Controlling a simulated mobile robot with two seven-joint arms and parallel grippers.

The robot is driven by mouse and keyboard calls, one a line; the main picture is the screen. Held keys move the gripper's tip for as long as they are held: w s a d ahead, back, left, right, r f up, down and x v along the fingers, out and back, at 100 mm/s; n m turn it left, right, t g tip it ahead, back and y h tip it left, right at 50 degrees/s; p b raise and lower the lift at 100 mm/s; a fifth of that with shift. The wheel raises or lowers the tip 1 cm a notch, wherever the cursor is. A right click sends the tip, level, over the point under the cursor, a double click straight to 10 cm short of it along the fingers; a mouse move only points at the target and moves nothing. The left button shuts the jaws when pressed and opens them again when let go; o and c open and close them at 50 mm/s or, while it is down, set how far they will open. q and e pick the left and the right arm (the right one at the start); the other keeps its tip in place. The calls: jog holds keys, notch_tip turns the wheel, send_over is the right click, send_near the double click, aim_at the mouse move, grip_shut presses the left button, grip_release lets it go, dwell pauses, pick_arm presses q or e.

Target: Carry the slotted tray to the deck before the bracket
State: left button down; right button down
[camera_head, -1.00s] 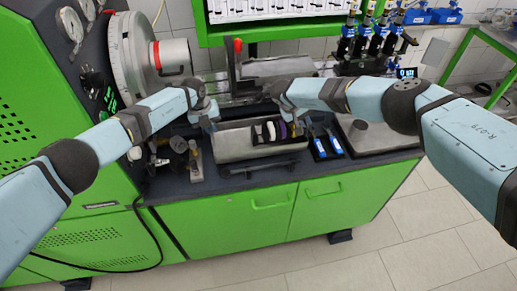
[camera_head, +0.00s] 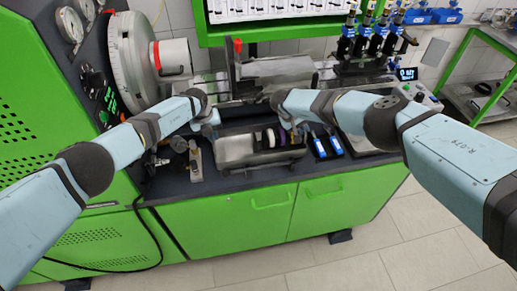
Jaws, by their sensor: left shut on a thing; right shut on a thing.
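The slotted tray (camera_head: 237,150) is a long grey metal tray over the front of the dark deck (camera_head: 180,188). Several dark, white and purple discs (camera_head: 271,138) stand in its right part. My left gripper (camera_head: 213,131) is at the tray's left end and is shut on it. My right gripper (camera_head: 297,127) is at its right end, also shut on it, its fingers mostly hidden by my forearm. I cannot tell whether the tray touches the deck. An upright dark plate with a red top (camera_head: 237,62) stands behind; I cannot tell whether this is the bracket.
Small metal fittings (camera_head: 194,160) stand left of the tray. Dark holders with blue parts (camera_head: 328,144) lie close to its right. A large round dial wheel (camera_head: 132,62) stands back left. Blue-topped injectors (camera_head: 362,42) stand back right. Green cabinet doors (camera_head: 250,213) lie below the deck's front edge.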

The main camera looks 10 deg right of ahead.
pick_arm(q)
jog(key=shift+f, duration=0.2)
pick_arm(e)
jog(key=shift+f, duration=0.25)
pick_arm(q)
jog(key=c, duration=1.4)
grip_release()
jog(key=shift+c, duration=0.2)
pick_arm(e)
jog(key=c, duration=1.4)
grip_release()
jog(key=shift+c, duration=0.2)
pick_arm(q)
jog(key=shift+o, duration=1.1)
pick_arm(e)
jog(key=shift+o, duration=1.1)
pick_arm(q)
jog(key=shift+s, duration=0.1)
pick_arm(e)
jog(key=shift+s, duration=0.1)
jog(key=shift+a, duration=0.15)
pick_arm(q)
notch_tip(320, 180, up, 8)
jog(key=a, duration=0.1)
jog(key=shift+a, duration=0.25)
pick_arm(e)
jog(key=v, duration=1.2)
